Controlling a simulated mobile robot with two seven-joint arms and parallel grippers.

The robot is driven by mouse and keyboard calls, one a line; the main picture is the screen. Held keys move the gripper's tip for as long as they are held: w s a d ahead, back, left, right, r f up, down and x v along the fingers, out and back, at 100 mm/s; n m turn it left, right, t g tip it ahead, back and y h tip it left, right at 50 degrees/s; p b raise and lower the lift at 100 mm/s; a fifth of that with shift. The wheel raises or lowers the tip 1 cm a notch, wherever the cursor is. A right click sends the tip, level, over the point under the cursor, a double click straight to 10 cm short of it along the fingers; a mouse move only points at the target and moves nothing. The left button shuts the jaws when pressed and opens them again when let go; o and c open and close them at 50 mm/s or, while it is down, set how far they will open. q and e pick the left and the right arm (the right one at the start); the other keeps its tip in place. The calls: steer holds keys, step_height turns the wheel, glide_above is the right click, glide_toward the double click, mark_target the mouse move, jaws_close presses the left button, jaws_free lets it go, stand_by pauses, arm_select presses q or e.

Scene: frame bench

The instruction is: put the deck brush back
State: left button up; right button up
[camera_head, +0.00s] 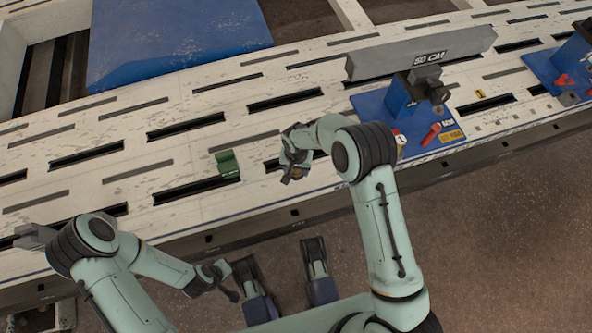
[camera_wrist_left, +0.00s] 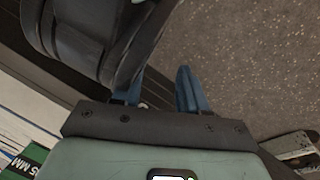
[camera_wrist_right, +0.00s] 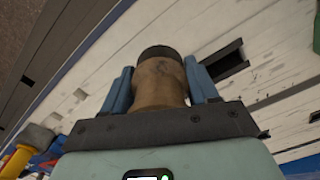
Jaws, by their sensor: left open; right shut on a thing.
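My right gripper (camera_head: 293,170) is shut on a brown cylindrical piece with a dark end, which I take for the deck brush (camera_wrist_right: 160,82). In the right wrist view, it sits between the two blue fingers, over the pale slotted bench. In the head view, the gripper and wrist hide most of it, and I cannot tell whether it touches the bench. My left gripper (camera_head: 229,290) is open and empty, low in front of the bench. In the left wrist view, its blue fingers (camera_wrist_left: 160,88) are apart, with the floor beyond them.
The white slotted bench (camera_head: 110,182) runs across the view. A green block (camera_head: 227,164) stands left of my right gripper. To the right are a blue mat (camera_head: 372,112) with a blue vise (camera_head: 402,96) and a long grey bar (camera_head: 400,58). A blue panel (camera_head: 175,45) lies behind.

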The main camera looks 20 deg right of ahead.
arm_select(q)
steer(key=shift+s+f, duration=0.4)
steer(key=shift+s, duration=0.05)
arm_select(e)
steer(key=shift+f, duration=0.85)
steer(key=shift+f, duration=0.15)
steer(key=o, duration=1.2)
arm_select(q)
steer(key=shift+s+f, duration=0.1)
steer(key=shift+s, duration=0.05)
arm_select(e)
step_height(320, 180, up, 12)
steer(key=p, duration=0.2)
steer(key=shift+f+p, duration=0.25)
steer(key=shift+p, duration=0.15)
steer(key=shift+r, duration=0.45)
arm_select(q)
steer(key=w+d+r+t, duration=0.1)
steer(key=w+r, duration=0.4)
steer(key=shift+r, duration=0.25)
